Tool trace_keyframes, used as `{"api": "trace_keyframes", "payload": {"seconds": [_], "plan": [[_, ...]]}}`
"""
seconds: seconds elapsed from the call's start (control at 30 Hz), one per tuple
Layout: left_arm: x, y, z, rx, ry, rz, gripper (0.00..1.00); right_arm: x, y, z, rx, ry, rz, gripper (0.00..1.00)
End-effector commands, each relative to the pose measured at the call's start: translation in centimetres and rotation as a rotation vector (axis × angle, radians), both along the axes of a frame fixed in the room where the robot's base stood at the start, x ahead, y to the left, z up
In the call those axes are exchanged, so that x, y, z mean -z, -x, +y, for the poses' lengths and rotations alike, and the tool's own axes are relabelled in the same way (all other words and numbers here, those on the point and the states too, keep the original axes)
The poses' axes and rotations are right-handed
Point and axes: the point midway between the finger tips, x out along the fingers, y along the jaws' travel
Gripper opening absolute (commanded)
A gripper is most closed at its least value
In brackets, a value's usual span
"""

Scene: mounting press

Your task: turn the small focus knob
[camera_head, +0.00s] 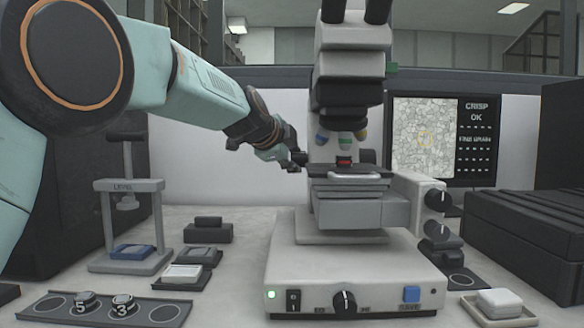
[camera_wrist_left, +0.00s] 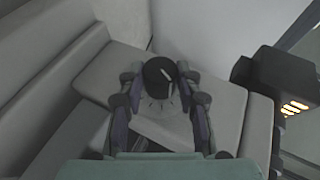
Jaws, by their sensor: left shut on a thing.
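The microscope (camera_head: 350,210) stands in the middle of the bench in the head view. My left gripper (camera_head: 297,160) reaches in from the left and is at the left side of its column, beside the stage (camera_head: 350,172). In the left wrist view the small focus knob (camera_wrist_left: 160,74) is round and black with a light pointer line. The fingers of my left gripper (camera_wrist_left: 161,92) are on both sides of it, shut on it. In the head view my gripper hides this knob. My right gripper is in neither view.
A monitor (camera_head: 425,138) behind the microscope reads CRISP OK and FINE GRAIN. A levelling press (camera_head: 128,205) stands at left, with a tray of numbered pieces (camera_head: 52,305) in front. Larger black knobs (camera_head: 438,199) are on the microscope's right. Dark boxes (camera_head: 530,225) fill the right edge.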

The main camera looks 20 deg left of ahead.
Motion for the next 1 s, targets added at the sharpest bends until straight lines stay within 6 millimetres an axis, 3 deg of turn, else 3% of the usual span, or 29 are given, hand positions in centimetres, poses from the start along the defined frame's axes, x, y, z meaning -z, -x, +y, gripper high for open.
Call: {"api": "trace_keyframes", "payload": {"seconds": [0.57, 0.6, 0.83, 1.0], "plan": [[-0.01, 0.02, -0.16, 0.002, -0.005, -0.008, 0.02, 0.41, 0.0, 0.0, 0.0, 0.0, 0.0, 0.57], [-0.01, 0.02, -0.16, 0.002, -0.005, -0.008, 0.36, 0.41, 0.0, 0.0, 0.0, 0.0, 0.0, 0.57], [-0.01, 0.01, -0.08, 0.002, -0.004, -0.008, 0.56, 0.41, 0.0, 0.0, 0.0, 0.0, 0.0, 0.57], [0.0, 0.01, -0.04, 0.0, -0.003, -0.008, 0.57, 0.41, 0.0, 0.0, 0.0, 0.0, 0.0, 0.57]]}}
